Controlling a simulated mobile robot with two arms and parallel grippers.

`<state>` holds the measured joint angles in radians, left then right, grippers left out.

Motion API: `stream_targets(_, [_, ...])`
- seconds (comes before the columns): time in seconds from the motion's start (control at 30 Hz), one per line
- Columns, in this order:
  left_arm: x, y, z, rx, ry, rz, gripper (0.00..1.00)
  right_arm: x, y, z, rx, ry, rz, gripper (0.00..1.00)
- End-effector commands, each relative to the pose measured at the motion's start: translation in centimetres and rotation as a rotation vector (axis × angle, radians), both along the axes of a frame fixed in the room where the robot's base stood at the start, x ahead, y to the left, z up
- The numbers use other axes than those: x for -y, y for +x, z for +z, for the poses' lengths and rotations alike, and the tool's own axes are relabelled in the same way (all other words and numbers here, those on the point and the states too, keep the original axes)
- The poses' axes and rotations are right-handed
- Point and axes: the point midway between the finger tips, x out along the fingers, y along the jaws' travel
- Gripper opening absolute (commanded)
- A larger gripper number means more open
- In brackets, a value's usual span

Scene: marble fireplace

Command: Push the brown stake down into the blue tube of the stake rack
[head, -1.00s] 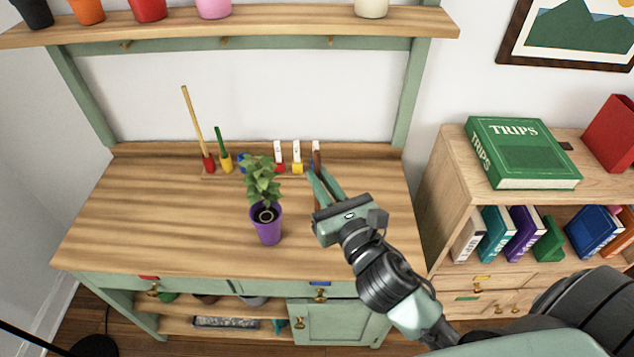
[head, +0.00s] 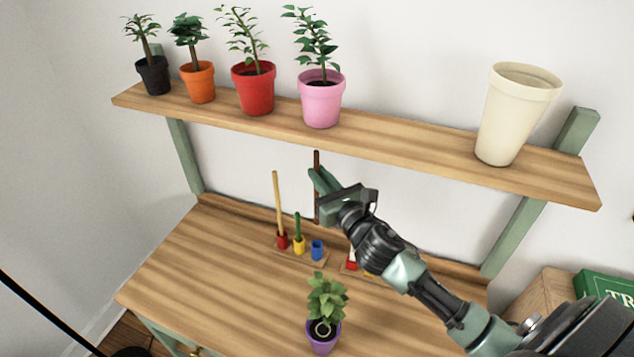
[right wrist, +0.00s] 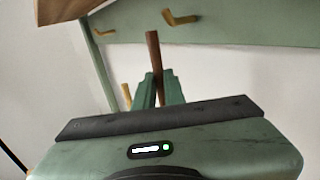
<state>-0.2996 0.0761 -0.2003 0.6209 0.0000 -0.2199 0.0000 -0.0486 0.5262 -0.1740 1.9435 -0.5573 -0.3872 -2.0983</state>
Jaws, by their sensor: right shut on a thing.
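The brown stake (head: 316,211) is upright in my right gripper (head: 314,178), which is shut on it. In the head view its lower end is above the blue tube (head: 317,250), apart from it. The blue tube is empty and stands at the right end of the stake rack (head: 310,260). The rack also has a red tube with a tan stake (head: 278,205) and a yellow tube with a green stake (head: 297,228). The right wrist view shows the brown stake's upper part (right wrist: 153,50) between the fingers. My left gripper is not in view.
A small plant in a purple pot (head: 322,335) stands in front of the rack. The shelf (head: 400,140) above holds several potted plants and a cream pot (head: 515,110). Another small rack (head: 352,268) is partly hidden behind my right arm. The bench's left side is clear.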

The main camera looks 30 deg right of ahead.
Motion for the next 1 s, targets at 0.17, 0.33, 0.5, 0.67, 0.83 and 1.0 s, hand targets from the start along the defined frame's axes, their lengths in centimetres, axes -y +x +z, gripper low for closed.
stream_targets(0.17, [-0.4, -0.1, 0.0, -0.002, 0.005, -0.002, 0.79, 0.0, 0.0, 0.0, 0.0, 0.0, 0.0, 0.0])
stream_targets(0.33, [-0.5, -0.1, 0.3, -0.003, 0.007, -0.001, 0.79, 0.0, 0.0, 0.1, 0.0, -0.003, 0.0, 0.0])
stream_targets(0.5, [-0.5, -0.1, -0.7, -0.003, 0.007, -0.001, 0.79, 0.0, 0.0, -1.2, 0.0, -0.002, -0.001, 0.0])
stream_targets(0.67, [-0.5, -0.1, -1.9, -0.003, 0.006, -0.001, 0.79, 0.0, 0.0, -2.7, 0.0, -0.001, -0.001, 0.0])
stream_targets(0.83, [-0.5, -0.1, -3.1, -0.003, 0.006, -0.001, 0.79, 0.0, 0.0, -4.2, 0.0, 0.0, -0.001, 0.0])
stream_targets(1.0, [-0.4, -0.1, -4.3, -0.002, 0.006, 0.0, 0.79, 0.0, 0.0, -5.7, 0.0, -0.001, 0.0, 0.0])
